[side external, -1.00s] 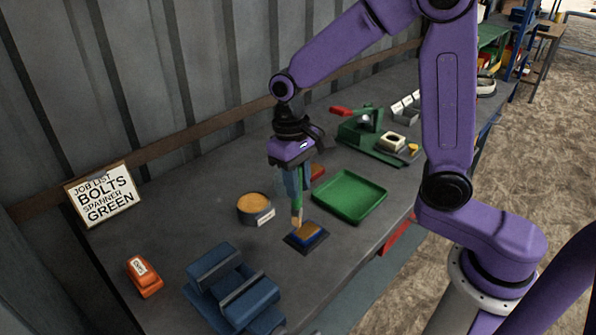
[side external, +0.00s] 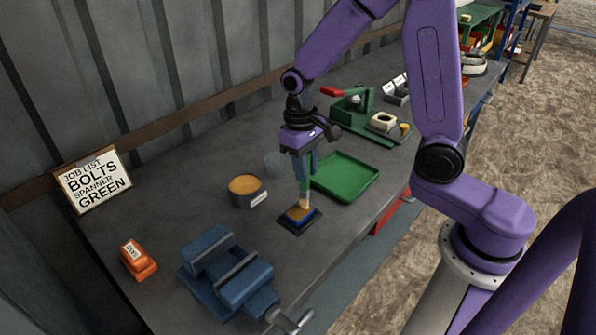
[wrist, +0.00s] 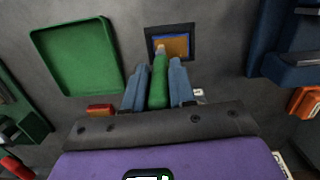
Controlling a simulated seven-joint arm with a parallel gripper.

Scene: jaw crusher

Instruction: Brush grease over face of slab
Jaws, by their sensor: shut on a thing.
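My gripper (side external: 304,165) is shut on the green handle of a brush (side external: 304,187), which it holds pointing down. The brush also shows between the fingers in the wrist view (wrist: 159,80). The pale bristle tip is at the slab (side external: 298,214), at its far edge in the side view; contact looks likely but is hard to confirm. The slab is blue with an orange-brown layer over much of its face, and lies in a dark square holder (wrist: 193,41). A round tin of tan grease (side external: 245,190) with a white label stands left of the slab.
An empty green tray (side external: 345,177) lies close behind the slab, to the right. A blue vise (side external: 226,272) stands in front and to the left. An orange labelled block (side external: 138,260), a job-list sign (side external: 93,181) and a green machine (side external: 358,117) are farther off.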

